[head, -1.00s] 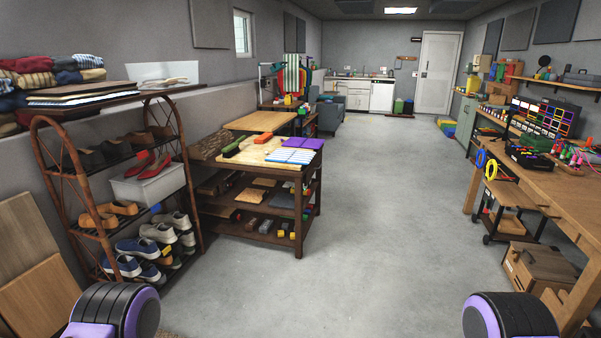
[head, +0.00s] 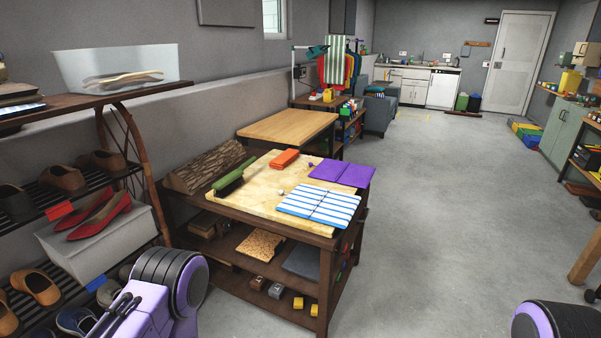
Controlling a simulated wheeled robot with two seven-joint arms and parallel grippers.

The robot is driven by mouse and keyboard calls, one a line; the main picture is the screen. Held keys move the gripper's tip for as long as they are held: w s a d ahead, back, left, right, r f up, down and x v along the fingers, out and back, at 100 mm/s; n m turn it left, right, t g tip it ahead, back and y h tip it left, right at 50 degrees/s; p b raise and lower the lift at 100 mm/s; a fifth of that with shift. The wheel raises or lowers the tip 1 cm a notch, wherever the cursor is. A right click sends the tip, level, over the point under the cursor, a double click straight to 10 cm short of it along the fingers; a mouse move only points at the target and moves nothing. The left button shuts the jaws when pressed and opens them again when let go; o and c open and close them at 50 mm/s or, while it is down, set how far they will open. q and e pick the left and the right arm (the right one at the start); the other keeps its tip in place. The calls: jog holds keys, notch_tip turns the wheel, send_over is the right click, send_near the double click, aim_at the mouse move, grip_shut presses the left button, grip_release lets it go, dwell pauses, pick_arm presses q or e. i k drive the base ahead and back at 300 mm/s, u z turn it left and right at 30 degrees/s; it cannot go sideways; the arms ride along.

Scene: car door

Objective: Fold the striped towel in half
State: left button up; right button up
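A blue-and-white striped cloth (head: 318,206) lies flat at the front right of a pale board (head: 244,206) on a dark wooden shelf table (head: 322,252). A line runs across its middle. Another striped cloth, green and white (head: 336,58), hangs far back by a rack of coloured items. I cannot tell from the picture which one is the task's towel. Neither gripper is in view. Only purple and black parts of my arms show at the lower left and the lower right corner, well short of the table top.
A purple cloth (head: 342,172), an orange block (head: 285,159) and a green brush (head: 235,176) lie near the striped cloth. A log (head: 208,166) lies at the table's left edge. A shoe rack (head: 140,160) stands close on the left. Grey floor is free to the right.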

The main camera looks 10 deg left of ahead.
aim_at(303, 199)
jog(key=i, duration=1.2)
jog(key=u, duration=2.25)
jog(key=i, duration=0.8)
jog(key=z, duration=1.25)
